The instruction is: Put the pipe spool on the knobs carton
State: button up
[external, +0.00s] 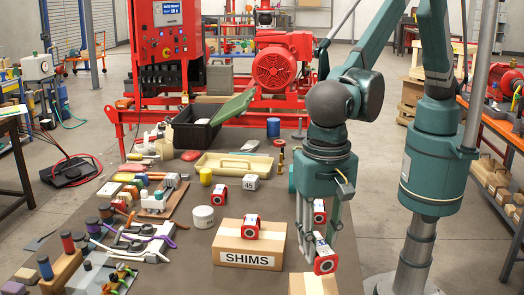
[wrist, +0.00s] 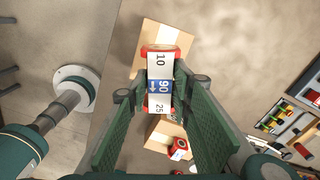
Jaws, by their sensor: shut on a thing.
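My gripper (external: 325,232) is shut on a pipe spool (external: 325,263) with red ends. In the wrist view the spool (wrist: 160,88) lies between the finger pads and shows white and blue labels reading 10, 90 and 25. My gripper (wrist: 160,93) holds it above a plain brown carton (external: 313,284) at the bottom edge of the external view. This carton (wrist: 150,33) also shows beyond the spool in the wrist view. Its lettering is not visible, so I cannot tell if it is the knobs carton. The gap below the spool is unclear.
The SHIMS carton (external: 246,248) stands to the left with a red-and-white part (external: 250,227) on top. Similar red-and-white parts (external: 220,194) and a white tub (external: 203,217) are nearby. Tools and fittings crowd the table's left side. A cream tray (external: 234,165) lies farther back.

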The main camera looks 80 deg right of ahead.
aim_at(319, 243)
jog(key=shift+f, duration=2.35)
jog(key=shift+f+p, duration=0.3)
jog(key=shift+f, duration=1.6)
jog(key=shift+f, duration=0.2)
jog(key=o, duration=1)
jog(key=shift+r, duration=0.1)
jog(key=shift+r, duration=0.1)
notch_tip(319, 243, up, 12)
jog(key=shift+b, duration=0.35)
